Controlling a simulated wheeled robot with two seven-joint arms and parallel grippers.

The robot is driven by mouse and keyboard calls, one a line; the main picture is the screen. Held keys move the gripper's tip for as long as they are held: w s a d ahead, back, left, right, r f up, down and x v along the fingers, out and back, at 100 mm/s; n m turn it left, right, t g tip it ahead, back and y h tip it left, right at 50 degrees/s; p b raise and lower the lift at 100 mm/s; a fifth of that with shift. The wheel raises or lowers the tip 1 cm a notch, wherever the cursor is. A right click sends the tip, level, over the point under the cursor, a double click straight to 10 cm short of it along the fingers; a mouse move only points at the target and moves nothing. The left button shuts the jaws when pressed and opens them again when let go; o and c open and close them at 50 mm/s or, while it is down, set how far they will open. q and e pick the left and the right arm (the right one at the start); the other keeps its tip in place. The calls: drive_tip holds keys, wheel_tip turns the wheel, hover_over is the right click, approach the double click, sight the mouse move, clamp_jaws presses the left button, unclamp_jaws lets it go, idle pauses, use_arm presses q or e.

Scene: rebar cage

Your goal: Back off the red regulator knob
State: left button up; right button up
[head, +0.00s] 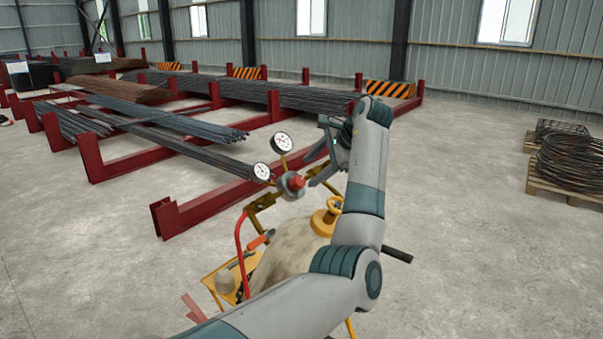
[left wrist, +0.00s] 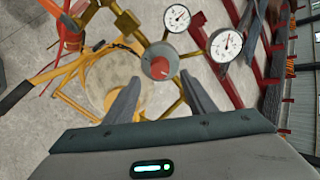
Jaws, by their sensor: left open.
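The red regulator knob (head: 297,182) sits on a round grey regulator body (head: 288,188) with two white dial gauges (head: 282,142). My left gripper (head: 318,172) is open and comes in from the right side of the knob in the head view. In the left wrist view the knob (left wrist: 160,67) lies ahead of and between the two open fingers (left wrist: 160,95), a little beyond their tips. The fingers look apart from the knob. My right gripper is not in view.
A yellow cart carries a pale cylinder (head: 283,255) with a yellow cap (head: 327,217) below the regulator. A red hose (head: 239,250) hangs at its left. Red racks with steel bars (head: 180,206) stand behind. Open concrete floor (head: 470,230) lies to the right.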

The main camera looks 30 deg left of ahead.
sight(300, 180)
use_arm(q)
drive_tip(key=p+x, duration=0.2)
drive_tip(key=x, duration=0.3)
drive_tip(key=shift+a, duration=0.15)
drive_tip(key=shift+p+x, duration=0.3)
drive_tip(key=shift+x, duration=0.6)
drive_tip(key=shift+f, duration=0.1)
drive_tip(key=c, duration=1)
